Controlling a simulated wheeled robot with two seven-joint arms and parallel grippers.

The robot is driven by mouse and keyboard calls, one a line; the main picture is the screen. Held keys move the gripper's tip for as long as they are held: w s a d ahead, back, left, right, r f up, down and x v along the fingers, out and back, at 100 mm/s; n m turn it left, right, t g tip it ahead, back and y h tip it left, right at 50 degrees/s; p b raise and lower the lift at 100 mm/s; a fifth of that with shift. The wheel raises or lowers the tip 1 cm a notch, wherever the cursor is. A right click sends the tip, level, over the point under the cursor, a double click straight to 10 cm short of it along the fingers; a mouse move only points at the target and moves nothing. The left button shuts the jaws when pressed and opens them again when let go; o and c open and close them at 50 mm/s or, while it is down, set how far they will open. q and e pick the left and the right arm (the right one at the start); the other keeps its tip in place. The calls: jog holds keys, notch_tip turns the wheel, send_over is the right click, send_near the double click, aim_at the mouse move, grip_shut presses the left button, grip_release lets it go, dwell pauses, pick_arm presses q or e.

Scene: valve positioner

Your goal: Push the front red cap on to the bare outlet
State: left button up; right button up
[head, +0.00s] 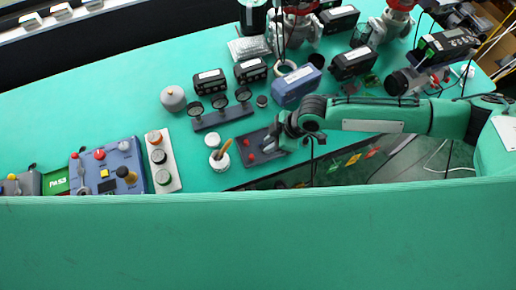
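A small dark block (256,161) lies near the table's front edge, in the middle of the head view. Small red caps show on it, one toward the back (246,142) and one toward the front (251,157). My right gripper (271,143) reaches in from the right, low over the right part of this block. Its fingers are small and dark here, so I cannot tell whether they are apart or touch anything. The bare outlet cannot be made out; the gripper covers part of the block. My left gripper is not in view.
A white pot with a brush (219,160) stands just left of the block. Behind are a rack of black discs (222,116) and a blue box (296,86). A blue control panel (107,170) is at left. The table (90,105) is clear at back left.

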aim_at(252, 156)
jog(key=p+x, duration=0.2)
jog(key=x, duration=0.8)
jog(key=shift+f, duration=0.1)
jog(key=shift+c, duration=0.2)
jog(key=shift+w, duration=0.1)
grip_shut()
